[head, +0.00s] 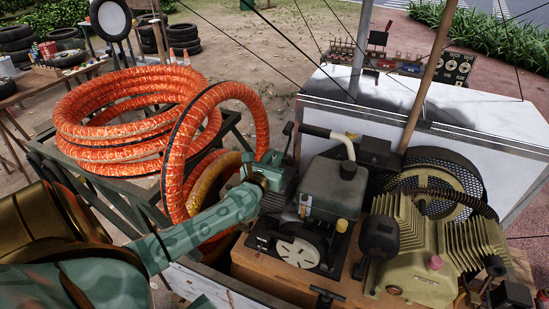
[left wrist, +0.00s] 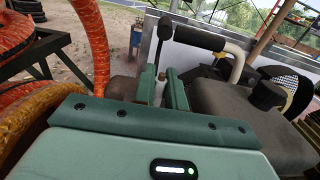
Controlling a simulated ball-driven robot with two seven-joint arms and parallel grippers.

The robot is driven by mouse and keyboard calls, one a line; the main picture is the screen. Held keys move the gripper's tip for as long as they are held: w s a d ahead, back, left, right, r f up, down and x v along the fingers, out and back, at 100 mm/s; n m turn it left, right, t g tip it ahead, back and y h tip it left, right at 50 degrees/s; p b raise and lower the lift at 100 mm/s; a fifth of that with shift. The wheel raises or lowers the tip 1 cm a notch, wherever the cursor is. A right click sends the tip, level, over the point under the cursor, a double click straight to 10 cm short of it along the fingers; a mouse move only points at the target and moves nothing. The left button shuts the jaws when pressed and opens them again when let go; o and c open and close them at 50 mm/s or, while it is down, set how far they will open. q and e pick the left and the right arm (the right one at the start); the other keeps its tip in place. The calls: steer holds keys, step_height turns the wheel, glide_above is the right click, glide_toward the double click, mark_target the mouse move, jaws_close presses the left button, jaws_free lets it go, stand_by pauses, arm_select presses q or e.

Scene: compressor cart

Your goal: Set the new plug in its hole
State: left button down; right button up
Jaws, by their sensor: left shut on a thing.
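My left gripper (head: 275,168) reaches in from the left and is at the left side of the small grey engine (head: 333,188). In the left wrist view its two green fingers (left wrist: 162,88) are close together around a thin upright rod with a dark knob (left wrist: 165,28) on top. The knob also shows above the gripper in the head view (head: 288,128). The rod's lower end is hidden by the fingers, and I cannot tell whether it is the new plug. I cannot make out the plug hole. My right gripper is not in view.
A tan finned compressor (head: 435,255) stands right of the engine on the wooden cart deck (head: 292,283). A black handle on a pale bent pipe (head: 345,142) is close to the gripper. Orange hose coils (head: 105,125) stand left. A white panel (head: 470,125) is behind.

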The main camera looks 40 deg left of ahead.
arm_select(q)
steer(key=shift+f+b, duration=0.55)
steer(key=shift+f, duration=0.15)
steer(key=c, duration=1.1)
jaws_free()
steer(key=shift+o, duration=0.2)
steer(key=shift+r, duration=0.2)
step_height(320, 180, up, 6)
steer(key=p, duration=0.6)
steer(key=shift+f, duration=0.15)
